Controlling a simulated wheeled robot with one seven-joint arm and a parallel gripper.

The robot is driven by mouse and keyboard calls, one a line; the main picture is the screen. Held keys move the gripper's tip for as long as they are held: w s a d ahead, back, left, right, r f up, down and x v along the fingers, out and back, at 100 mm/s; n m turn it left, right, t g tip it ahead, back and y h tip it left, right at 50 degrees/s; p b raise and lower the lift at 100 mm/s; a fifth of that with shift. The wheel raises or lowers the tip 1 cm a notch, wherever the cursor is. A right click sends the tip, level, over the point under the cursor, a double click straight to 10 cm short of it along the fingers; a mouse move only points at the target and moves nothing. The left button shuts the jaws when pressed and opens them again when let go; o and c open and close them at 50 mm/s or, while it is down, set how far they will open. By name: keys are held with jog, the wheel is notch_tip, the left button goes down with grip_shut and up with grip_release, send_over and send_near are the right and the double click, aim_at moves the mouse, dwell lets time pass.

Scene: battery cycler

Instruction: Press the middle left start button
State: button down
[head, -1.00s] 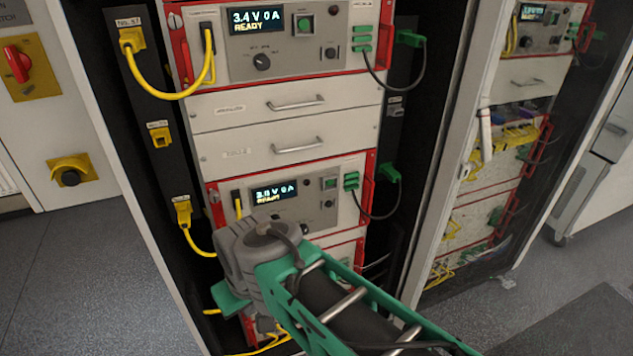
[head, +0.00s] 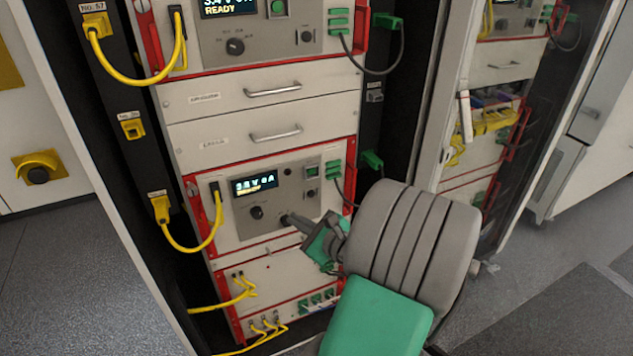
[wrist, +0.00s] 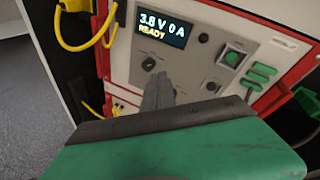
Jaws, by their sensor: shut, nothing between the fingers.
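The middle unit of the left rack has a light panel with a display (head: 254,185), which reads 3.8 V 0 A READY in the wrist view (wrist: 151,27). Its green square start button (head: 312,171) is right of the display; it also shows in the wrist view (wrist: 232,58), upper right of my fingertips. My gripper (head: 287,219) is shut and empty, its tip in front of the lower panel, right of the black knob (head: 256,212). In the wrist view, the shut fingers (wrist: 158,82) point at the panel below the display. I cannot tell whether they touch it.
Green plugs (wrist: 260,75) and a red handle (wrist: 303,75) sit right of the button. A yellow cable (head: 218,225) loops left of the panel.

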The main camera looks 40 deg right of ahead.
jog(key=s+d+r+m+t+h, duration=0.2)
jog(key=s+d+m+h, duration=0.3)
jog(key=d+m, duration=0.3)
jog(key=shift+s+d+r+m, duration=0.35)
jog(key=shift+d+r+m, duration=0.05)
jog(key=shift+d, duration=0.15)
jog(key=p, duration=0.1)
send_near(312, 171)
jog(key=x, duration=0.7)
